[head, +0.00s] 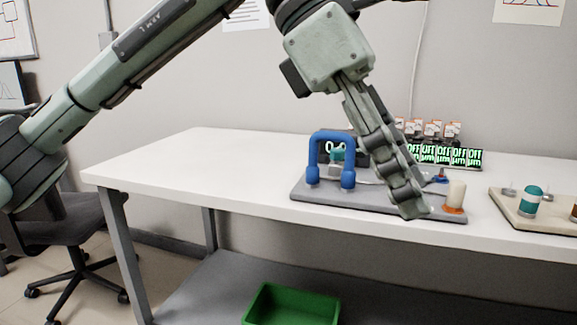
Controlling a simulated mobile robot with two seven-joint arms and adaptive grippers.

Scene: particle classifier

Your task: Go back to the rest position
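My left arm comes in from the upper left, and my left gripper (412,208) points down to the right in front of the bench device. Its fingers overlap from this angle, so I cannot tell whether they are apart. No object shows between them. The fingers hide part of this device. I cannot tell whether they touch it. My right gripper is not in view.
The white table (200,160) is clear on its left side. A beige tray (510,208) holds a teal-banded vial (531,200) at right. Several displays reading OFF (443,153) stand behind. A green bin (291,305) sits on the lower shelf. A chair (75,225) stands at left.

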